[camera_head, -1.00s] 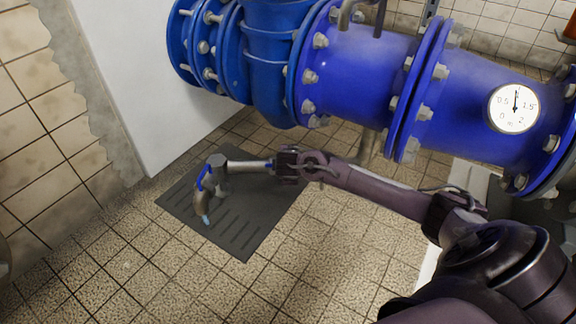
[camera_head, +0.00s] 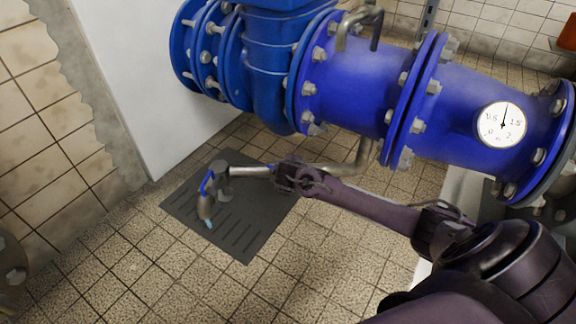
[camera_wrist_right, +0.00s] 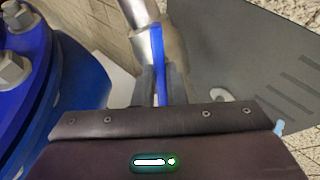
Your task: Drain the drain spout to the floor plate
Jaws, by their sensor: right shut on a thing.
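A grey metal drain pipe (camera_head: 335,169) runs left from under the big blue pipe to a drain spout (camera_head: 205,206) that points down over the dark slotted floor plate (camera_head: 250,215). A blue strip (camera_head: 207,182) shows at the spout's valve body. A pale blue tip (camera_head: 209,222) shows under the spout; I cannot tell if it is water. My right gripper (camera_head: 283,176) is at the drain pipe, right of the spout. In the right wrist view its jaws (camera_wrist_right: 159,85) are shut on a blue lever (camera_wrist_right: 157,50) beside the metal pipe (camera_wrist_right: 138,12). My left gripper is not in view.
The big blue flanged pipe (camera_head: 365,70) with a round gauge (camera_head: 502,124) stands above and behind my right arm. A white panel (camera_head: 150,80) and tiled wall lie at the left. Tiled floor (camera_head: 330,260) in front of the plate is clear.

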